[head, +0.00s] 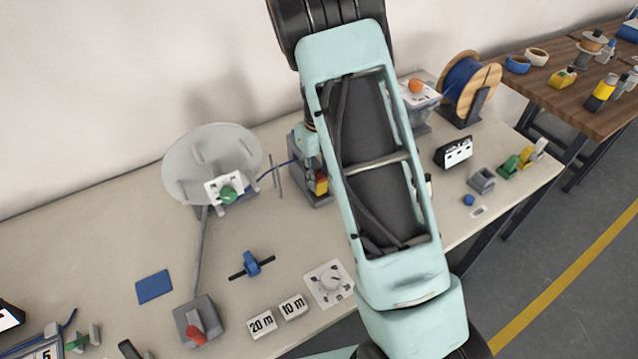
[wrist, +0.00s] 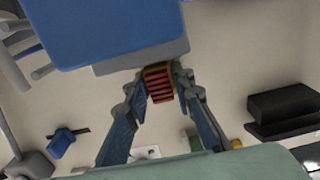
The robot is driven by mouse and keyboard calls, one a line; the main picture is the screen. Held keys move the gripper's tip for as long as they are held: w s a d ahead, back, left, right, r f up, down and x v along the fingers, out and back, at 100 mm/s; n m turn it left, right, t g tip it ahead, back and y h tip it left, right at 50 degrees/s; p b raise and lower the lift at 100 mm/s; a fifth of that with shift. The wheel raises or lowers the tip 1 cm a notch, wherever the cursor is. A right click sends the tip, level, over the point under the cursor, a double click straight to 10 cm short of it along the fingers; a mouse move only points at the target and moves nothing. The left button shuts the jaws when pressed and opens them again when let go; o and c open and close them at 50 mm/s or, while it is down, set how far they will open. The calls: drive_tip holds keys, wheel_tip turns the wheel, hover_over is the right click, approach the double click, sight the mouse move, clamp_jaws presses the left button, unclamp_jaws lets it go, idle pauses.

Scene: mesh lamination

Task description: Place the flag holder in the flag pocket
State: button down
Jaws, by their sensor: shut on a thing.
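In the wrist view the two fingertips of my gripper (wrist: 158,88) close on a small red ribbed piece with a yellow-orange rim (wrist: 159,86). I cannot tell for sure whether this is the flag holder. A large blue block with a grey lower part (wrist: 115,30) lies just beyond the fingertips. I cannot make out the flag pocket in either view.
A blue cross-shaped tool (head: 252,263), a blue pad (head: 154,287), a grey box with a red lever (head: 197,322) and "20 m" and "10 m" blocks (head: 262,323) lie on the bench. A round grey disc (head: 185,160) stands behind. A cable spool (head: 490,85) stands right.

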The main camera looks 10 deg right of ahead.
sight(320, 189)
wheel_tip(320, 189, down, 3)
drive_tip(key=shift+f+p, duration=0.1)
drive_tip(key=shift+p, duration=0.3)
drive_tip(key=shift+s+f+b, duration=0.15)
drive_tip(key=shift+f+b, duration=0.3)
drive_tip(key=shift+f, duration=0.1)
drive_tip(key=c, duration=1.8)
unclamp_jaws()
drive_tip(key=shift+s, duration=0.15)
drive_tip(key=shift+o, duration=0.7)
drive_tip(key=shift+f, duration=0.2)
drive_tip(key=shift+r, duration=0.1)
drive_tip(key=r, duration=1.3)
drive_tip(key=shift+w+r, duration=0.25)
drive_tip(key=shift+w, duration=0.05)
